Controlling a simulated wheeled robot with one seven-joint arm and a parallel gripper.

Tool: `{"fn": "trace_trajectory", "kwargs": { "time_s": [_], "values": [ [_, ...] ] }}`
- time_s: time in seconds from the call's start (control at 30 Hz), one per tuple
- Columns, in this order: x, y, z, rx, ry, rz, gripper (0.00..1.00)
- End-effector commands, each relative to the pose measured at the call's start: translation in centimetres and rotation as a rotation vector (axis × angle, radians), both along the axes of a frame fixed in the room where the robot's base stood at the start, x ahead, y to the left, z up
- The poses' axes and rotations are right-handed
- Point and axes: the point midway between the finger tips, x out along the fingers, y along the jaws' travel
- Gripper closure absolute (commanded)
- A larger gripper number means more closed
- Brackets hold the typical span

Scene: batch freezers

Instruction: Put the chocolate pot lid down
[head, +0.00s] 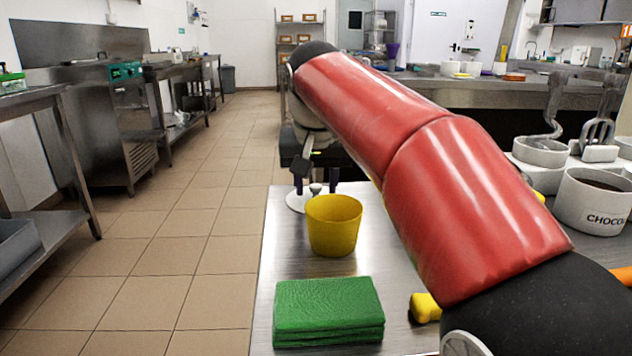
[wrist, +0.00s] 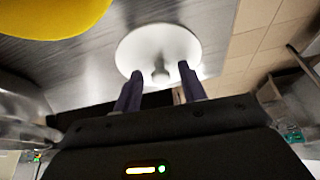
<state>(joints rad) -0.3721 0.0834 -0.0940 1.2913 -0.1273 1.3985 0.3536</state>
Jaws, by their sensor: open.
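The chocolate pot lid is a round white disc (head: 295,203) with a small knob, flat on the steel counter near its far left edge. It also shows in the wrist view (wrist: 150,42), with its knob just beyond and between my fingertips. My gripper (head: 316,186) is open, with dark fingers apart on either side of the knob; it also shows in the wrist view (wrist: 160,80). I cannot tell whether a finger touches the knob. The white chocolate pot (head: 590,210) stands uncovered at the right, with dark content inside.
A yellow tub (head: 334,228) stands close to the lid; it also shows in the wrist view (wrist: 45,15). Green folded cloths (head: 328,308) and a yellow object (head: 425,307) lie nearer. Mixer tools (head: 598,140) stand at the right. Tiled floor is clear at the left.

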Motion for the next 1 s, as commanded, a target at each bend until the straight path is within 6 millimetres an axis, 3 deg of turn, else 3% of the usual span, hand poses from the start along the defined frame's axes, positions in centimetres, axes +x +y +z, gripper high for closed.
{"fn": "trace_trajectory", "kwargs": {
  "time_s": [0.23,0.5,0.7,1.0],
  "values": [
    [-0.5,0.0,1.7,0.001,-0.002,0.000,0.59],
    [-2.7,0.2,7.2,0.001,-0.003,0.002,0.59],
    [-4.0,0.3,10.2,0.001,-0.001,0.000,0.59],
    [-4.6,0.4,11.3,0.000,0.000,0.000,0.59]
  ]
}}
